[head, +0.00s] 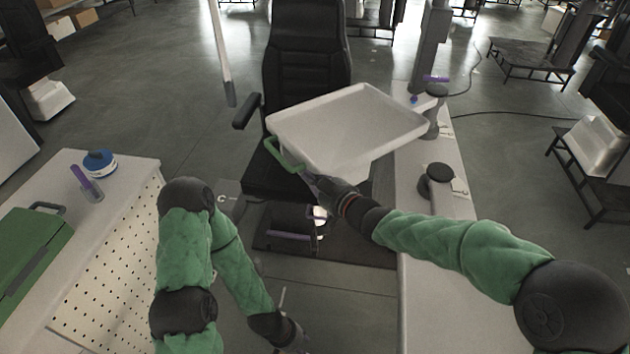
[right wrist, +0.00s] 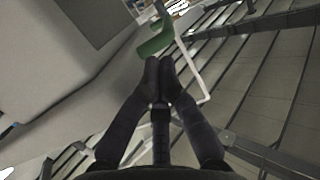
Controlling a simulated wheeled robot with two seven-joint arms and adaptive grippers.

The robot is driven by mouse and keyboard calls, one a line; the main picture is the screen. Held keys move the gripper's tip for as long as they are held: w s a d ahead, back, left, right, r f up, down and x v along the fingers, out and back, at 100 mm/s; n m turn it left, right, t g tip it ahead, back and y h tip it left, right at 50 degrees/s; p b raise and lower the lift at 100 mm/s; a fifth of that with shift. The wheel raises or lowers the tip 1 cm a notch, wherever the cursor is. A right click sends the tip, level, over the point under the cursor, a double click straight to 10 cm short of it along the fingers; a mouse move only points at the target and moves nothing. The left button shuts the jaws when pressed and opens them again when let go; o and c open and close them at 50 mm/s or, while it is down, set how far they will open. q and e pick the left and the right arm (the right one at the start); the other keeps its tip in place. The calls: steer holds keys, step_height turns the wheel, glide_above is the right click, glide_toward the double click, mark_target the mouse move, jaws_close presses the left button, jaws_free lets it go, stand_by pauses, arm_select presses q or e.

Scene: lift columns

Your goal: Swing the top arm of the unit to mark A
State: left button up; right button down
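The unit's white tray (head: 350,118) sits in front of a black chair, with a green handle (head: 283,155) at its near left corner. The handle also shows in the right wrist view (right wrist: 154,42), beside a pale bar. My right gripper (head: 306,174) is at the handle's near end; in the right wrist view its fingertips (right wrist: 161,64) are together just short of the green part. I see no clear gap, and contact is unclear. A grey column (head: 428,52) stands right of the tray; arm links under the tray are mostly hidden. My left gripper (head: 293,338) is low, its fingers unclear. I cannot make out mark A.
The black chair (head: 306,58) stands behind and below the tray. A white counter (head: 425,235) with black-capped posts (head: 440,174) runs along the right. At left, a perforated-side bench (head: 135,190) holds a green case (head: 32,245) and a blue-topped round item (head: 99,163).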

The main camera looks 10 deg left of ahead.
arm_select(q)
steer(key=shift+s+d+r+p, duration=0.1)
steer(key=shift+r+p, duration=0.45)
steer(key=shift+r, duration=0.05)
steer(key=shift+s+d+r+p, duration=0.1)
steer(key=shift+r+p, duration=0.45)
arm_select(e)
steer(key=v, duration=1)
steer(key=shift+s, duration=0.5)
steer(key=shift+a, duration=0.15)
